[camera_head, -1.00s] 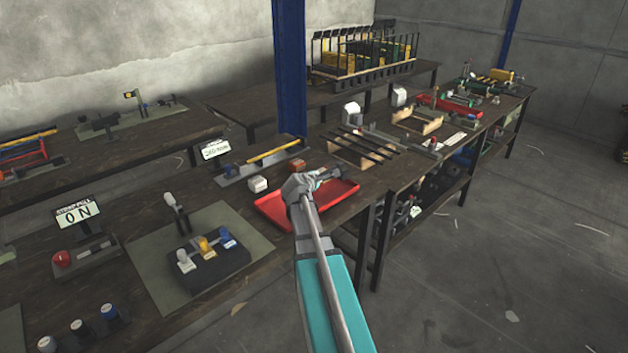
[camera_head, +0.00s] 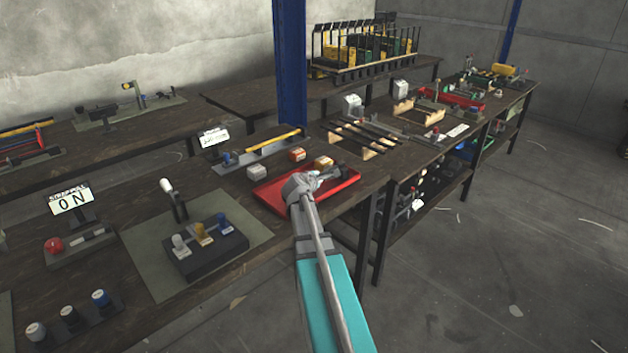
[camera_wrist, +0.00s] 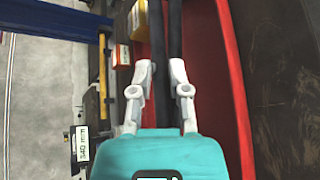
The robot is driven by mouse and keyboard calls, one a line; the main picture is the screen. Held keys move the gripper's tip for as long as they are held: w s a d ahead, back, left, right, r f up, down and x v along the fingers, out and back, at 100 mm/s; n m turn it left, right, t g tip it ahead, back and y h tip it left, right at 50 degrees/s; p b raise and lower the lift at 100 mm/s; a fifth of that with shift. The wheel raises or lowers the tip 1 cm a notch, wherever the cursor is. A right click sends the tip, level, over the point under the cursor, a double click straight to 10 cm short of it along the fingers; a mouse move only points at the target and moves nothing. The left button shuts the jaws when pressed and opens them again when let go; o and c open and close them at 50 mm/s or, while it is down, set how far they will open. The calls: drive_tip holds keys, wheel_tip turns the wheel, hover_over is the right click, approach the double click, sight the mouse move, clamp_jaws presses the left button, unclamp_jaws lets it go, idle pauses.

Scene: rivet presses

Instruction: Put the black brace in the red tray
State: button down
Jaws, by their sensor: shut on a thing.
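My gripper (camera_wrist: 161,72) has its two pale fingers on either side of a long black brace (camera_wrist: 174,30), shut on it. A second dark strip runs parallel beside it in the wrist view, and I cannot tell if it is part of the brace or a shadow. The red tray (camera_wrist: 232,80) lies below and to the right in that view. In the head view my gripper (camera_head: 322,178) is over the red tray (camera_head: 268,198), and my arm hides part of the tray. The brace cannot be made out clearly there.
Other black bars (camera_head: 372,132) lie on wooden supports to the right. A blue post (camera_head: 291,70) rises behind. A dark block with knobs (camera_head: 203,250) sits left.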

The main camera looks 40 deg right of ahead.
drive_tip(key=shift+f, duration=0.25)
idle(0.3)
drive_tip(key=c, duration=0.5)
unclamp_jaws()
drive_tip(key=shift+c, duration=0.2)
